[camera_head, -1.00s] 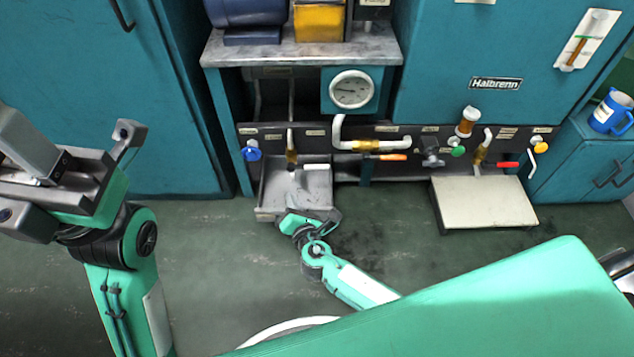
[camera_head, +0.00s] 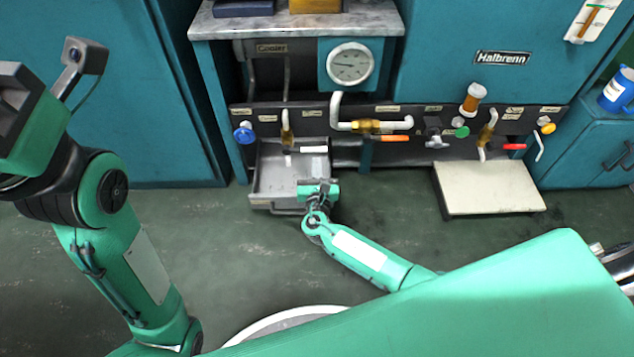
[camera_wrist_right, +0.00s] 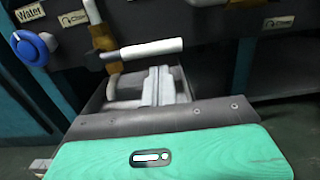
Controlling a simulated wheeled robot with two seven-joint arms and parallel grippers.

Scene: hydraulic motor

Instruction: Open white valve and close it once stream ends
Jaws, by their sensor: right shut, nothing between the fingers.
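The white valve handle (camera_head: 313,150) points sideways to the right from a brass valve body with a spout (camera_head: 287,135) above the grey metal tray (camera_head: 262,178). In the right wrist view, the white handle (camera_wrist_right: 150,48) lies just beyond my right gripper (camera_wrist_right: 160,85). The gripper's fingers are together and empty, apart from the handle. In the head view, my right gripper (camera_head: 318,186) is over the front right part of the tray. I cannot make out a stream from the spout.
A blue knob (camera_head: 243,133) is left of the white valve. An orange handle (camera_head: 390,138), a grey knob (camera_head: 435,135), a green knob (camera_head: 459,124) and a red handle (camera_head: 514,147) are to the right. A gauge (camera_head: 350,64) hangs above. A pale-topped platform (camera_head: 490,187) stands at right.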

